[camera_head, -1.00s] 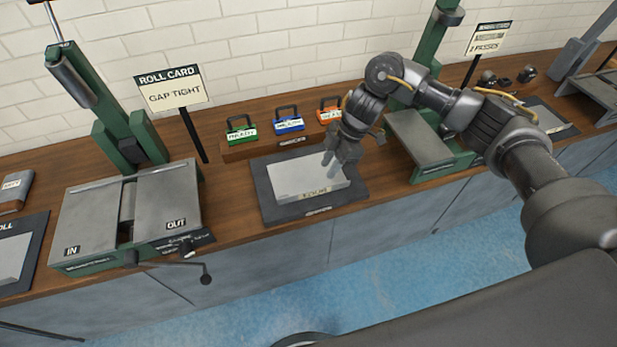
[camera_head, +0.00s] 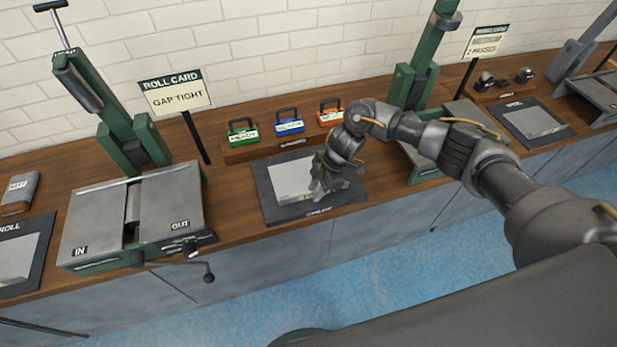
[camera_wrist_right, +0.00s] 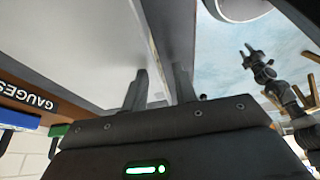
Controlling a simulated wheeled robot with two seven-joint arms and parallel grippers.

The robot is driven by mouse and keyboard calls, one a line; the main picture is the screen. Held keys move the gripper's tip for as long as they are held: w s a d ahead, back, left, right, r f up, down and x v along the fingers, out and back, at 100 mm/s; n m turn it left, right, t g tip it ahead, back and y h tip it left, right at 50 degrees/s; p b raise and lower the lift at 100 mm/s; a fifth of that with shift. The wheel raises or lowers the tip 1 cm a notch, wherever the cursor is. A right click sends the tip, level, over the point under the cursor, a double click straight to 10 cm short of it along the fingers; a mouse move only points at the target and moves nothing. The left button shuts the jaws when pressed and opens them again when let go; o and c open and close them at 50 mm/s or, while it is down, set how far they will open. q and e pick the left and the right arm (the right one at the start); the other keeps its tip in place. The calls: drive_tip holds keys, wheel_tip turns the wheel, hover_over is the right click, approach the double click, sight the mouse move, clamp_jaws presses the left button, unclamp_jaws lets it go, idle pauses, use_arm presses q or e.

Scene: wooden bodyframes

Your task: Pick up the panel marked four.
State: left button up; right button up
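The grey panel (camera_head: 289,178) lies flat on a dark mat (camera_head: 266,205) on the bench, and its front right part is covered by my right gripper (camera_head: 326,189). Its FOUR marking is hidden now. In the right wrist view the panel (camera_wrist_right: 75,45) fills the upper left. There my right gripper (camera_wrist_right: 160,88) has its fingers apart, with the panel's long edge running between them. I cannot tell whether either finger touches it. My left gripper (camera_wrist_right: 250,50) shows small over the blue floor in the right wrist view, its two fingers apart, empty.
Green, blue (camera_head: 289,126) and orange gauges stand on a wooden rack behind the mat. A roller machine (camera_head: 85,225) with a crank is at left, and another green machine (camera_head: 425,155) is right of the mat. A roll card sign (camera_head: 175,92) stands behind.

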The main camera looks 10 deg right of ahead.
drive_tip(key=shift+c, duration=0.2)
clamp_jaws()
